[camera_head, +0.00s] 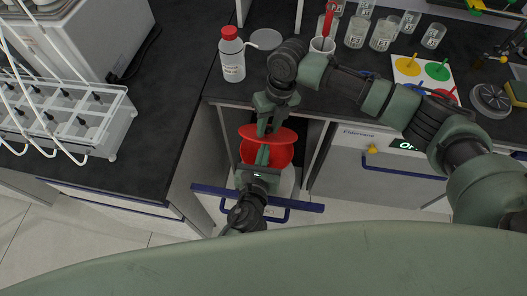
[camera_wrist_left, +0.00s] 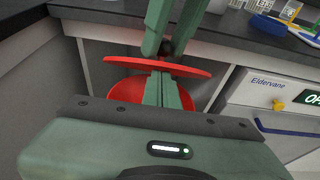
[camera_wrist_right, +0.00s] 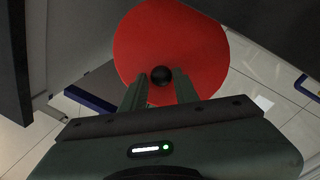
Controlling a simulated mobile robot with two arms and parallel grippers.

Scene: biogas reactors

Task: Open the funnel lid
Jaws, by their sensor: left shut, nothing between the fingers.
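The red funnel lid (camera_head: 283,134) is a disc with a black knob (camera_wrist_right: 161,76). It stands apart above the red funnel (camera_head: 280,154), with a gap visible between them in the left wrist view (camera_wrist_left: 185,68). My right gripper (camera_head: 266,128) comes from above, its fingers on either side of the knob and closed on it. My left gripper (camera_head: 263,152) is shut and empty in front of the funnel. Its fingertips (camera_wrist_left: 161,78) reach up close to the lid's near edge; I cannot tell if they touch it. The fingers hide part of the funnel bowl.
The funnel sits in a recess between the bench cabinets. A blue handle bar (camera_head: 300,206) crosses below it. A red-capped bottle (camera_head: 232,60) and several glass jars stand on the dark bench above. A device with a lit display (camera_head: 405,146) is to the right.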

